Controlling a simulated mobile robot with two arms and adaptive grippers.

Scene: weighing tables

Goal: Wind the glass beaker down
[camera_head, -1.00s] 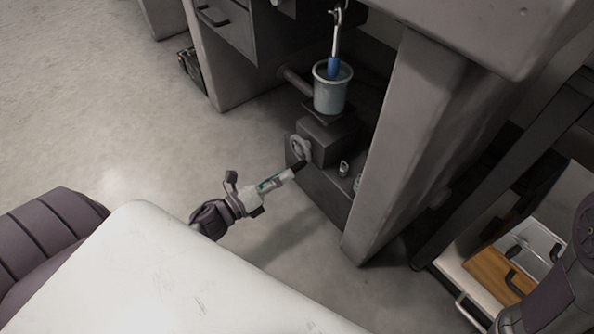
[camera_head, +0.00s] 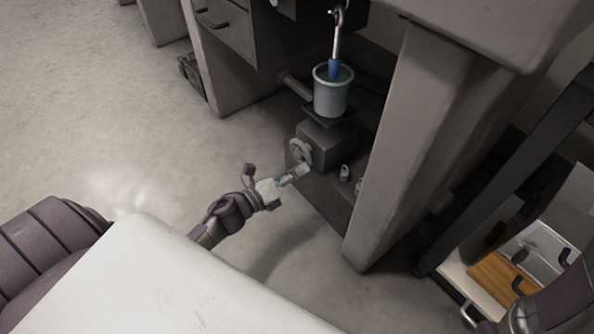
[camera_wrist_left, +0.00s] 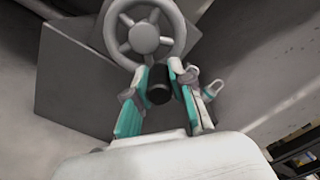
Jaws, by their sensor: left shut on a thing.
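The glass beaker (camera_head: 331,97) stands upright on a small platform (camera_head: 329,117) above a grey box-shaped stand. A blue cylinder (camera_head: 334,69) hangs from a hook and its lower end is inside the beaker. A spoked handwheel (camera_head: 301,151) is on the side of the stand; it also shows in the left wrist view (camera_wrist_left: 146,38). My left gripper (camera_head: 303,170) is at the lower edge of the wheel. In the left wrist view my left gripper (camera_wrist_left: 159,88) is shut on the wheel's dark handle (camera_wrist_left: 159,85). My right gripper is not clearly seen.
A thick grey table leg (camera_head: 405,150) stands right of the stand. Small metal weights (camera_head: 344,173) sit on the stand's base. A white surface (camera_head: 150,285) is in the foreground. Drawers (camera_head: 220,25) are at the upper left.

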